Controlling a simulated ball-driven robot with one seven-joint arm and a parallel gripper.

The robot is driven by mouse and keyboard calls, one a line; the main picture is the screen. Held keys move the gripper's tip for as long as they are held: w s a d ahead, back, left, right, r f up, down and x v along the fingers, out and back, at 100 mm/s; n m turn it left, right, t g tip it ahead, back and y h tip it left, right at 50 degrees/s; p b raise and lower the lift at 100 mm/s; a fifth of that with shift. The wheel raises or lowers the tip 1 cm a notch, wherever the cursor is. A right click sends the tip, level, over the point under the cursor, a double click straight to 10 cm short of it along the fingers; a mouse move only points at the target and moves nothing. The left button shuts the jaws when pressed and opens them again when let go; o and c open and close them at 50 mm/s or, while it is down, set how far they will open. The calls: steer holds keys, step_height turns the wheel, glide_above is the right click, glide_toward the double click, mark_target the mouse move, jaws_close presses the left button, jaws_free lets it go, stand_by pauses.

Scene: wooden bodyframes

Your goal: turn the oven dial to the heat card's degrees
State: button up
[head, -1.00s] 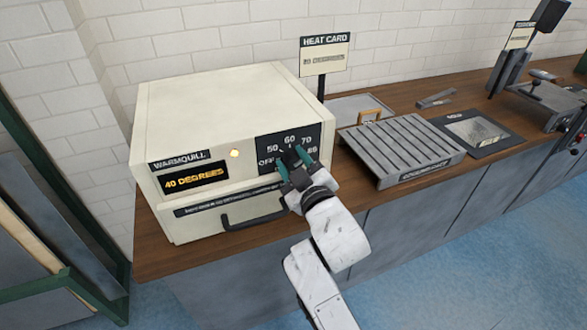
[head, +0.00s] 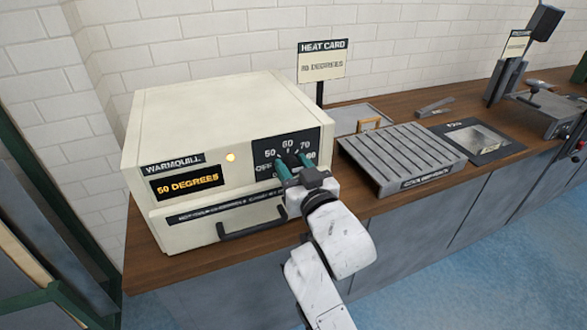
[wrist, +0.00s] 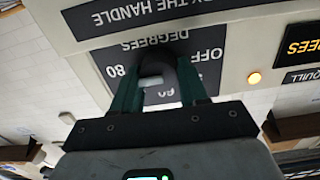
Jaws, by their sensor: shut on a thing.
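The cream oven (head: 215,115), labelled Warmquill, stands on the counter. Its black display (head: 187,185) reads 50 DEGREES in orange. The black dial plate (head: 268,143) has marks OFF, 50, 60, 70 and 80. My gripper (head: 295,168) is in front of the dial, and its green fingers close on the dark round dial (wrist: 157,72) from both sides. In the head view the gripper mostly hides the dial, so I cannot tell its exact pointing. The heat card (head: 322,66) stands behind the oven; its number ends in 0 DEGREES, the first digit unclear.
A lit amber lamp (head: 231,157) is left of the dial plate. A drawer handle (head: 252,222) sticks out below. A grey slatted rack (head: 402,158) stands right of the oven on the wooden counter (head: 142,262). A dark-framed plate (head: 476,137) lies farther right.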

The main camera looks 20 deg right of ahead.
steer(key=shift+f, duration=0.25)
steer(key=o, duration=1)
steer(key=shift+r, duration=0.15)
steer(key=shift+c, duration=0.2)
steer(key=s, duration=1)
steer(key=shift+s+b, duration=0.3)
steer(key=shift+s, duration=0.1)
